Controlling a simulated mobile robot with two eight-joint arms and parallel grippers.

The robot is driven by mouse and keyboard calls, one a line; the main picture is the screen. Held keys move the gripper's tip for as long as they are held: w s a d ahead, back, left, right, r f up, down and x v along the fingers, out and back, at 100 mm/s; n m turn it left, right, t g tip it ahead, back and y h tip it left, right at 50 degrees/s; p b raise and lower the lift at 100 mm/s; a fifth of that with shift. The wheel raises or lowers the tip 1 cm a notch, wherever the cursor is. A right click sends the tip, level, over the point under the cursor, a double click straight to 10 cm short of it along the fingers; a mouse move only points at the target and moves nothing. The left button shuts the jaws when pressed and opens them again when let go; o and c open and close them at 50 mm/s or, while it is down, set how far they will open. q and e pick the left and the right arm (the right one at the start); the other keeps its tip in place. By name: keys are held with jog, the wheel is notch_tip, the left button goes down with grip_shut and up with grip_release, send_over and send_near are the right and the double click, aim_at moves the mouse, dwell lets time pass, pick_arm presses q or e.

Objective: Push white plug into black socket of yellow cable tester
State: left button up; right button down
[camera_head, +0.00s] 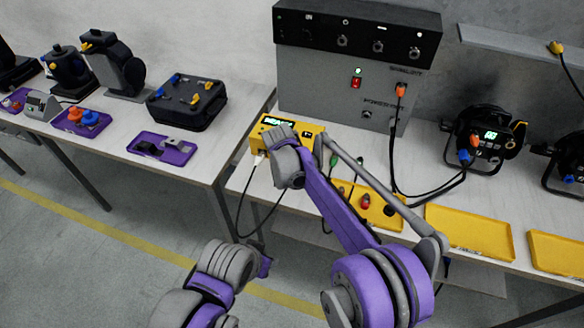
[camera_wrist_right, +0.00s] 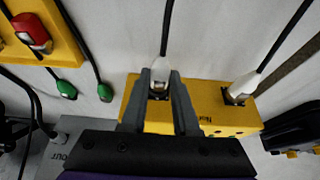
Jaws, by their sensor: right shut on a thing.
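The yellow cable tester (camera_head: 272,125) stands on the right bench with a lit green display; it also shows in the right wrist view (camera_wrist_right: 205,118). My right gripper (camera_wrist_right: 160,76) is shut on a white plug (camera_wrist_right: 161,66) with a black cable. The plug is over a dark socket on the tester; whether it is fully seated I cannot tell. A second white plug (camera_wrist_right: 243,86) sits in a black socket (camera_wrist_right: 233,97) on the tester; a white plug (camera_head: 258,158) also shows at the tester's left side. My right wrist hides the gripper in the head view.
A grey control box (camera_head: 340,90) stands behind the tester. Green connectors (camera_wrist_right: 66,89) and a red one (camera_wrist_right: 32,32) are beside it. A yellow tray (camera_head: 470,230) and a black lamp (camera_head: 480,140) are to the right. Loose black cables hang nearby.

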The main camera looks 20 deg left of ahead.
jog(key=shift+w, duration=0.5)
jog(key=c, duration=0.6)
grip_release()
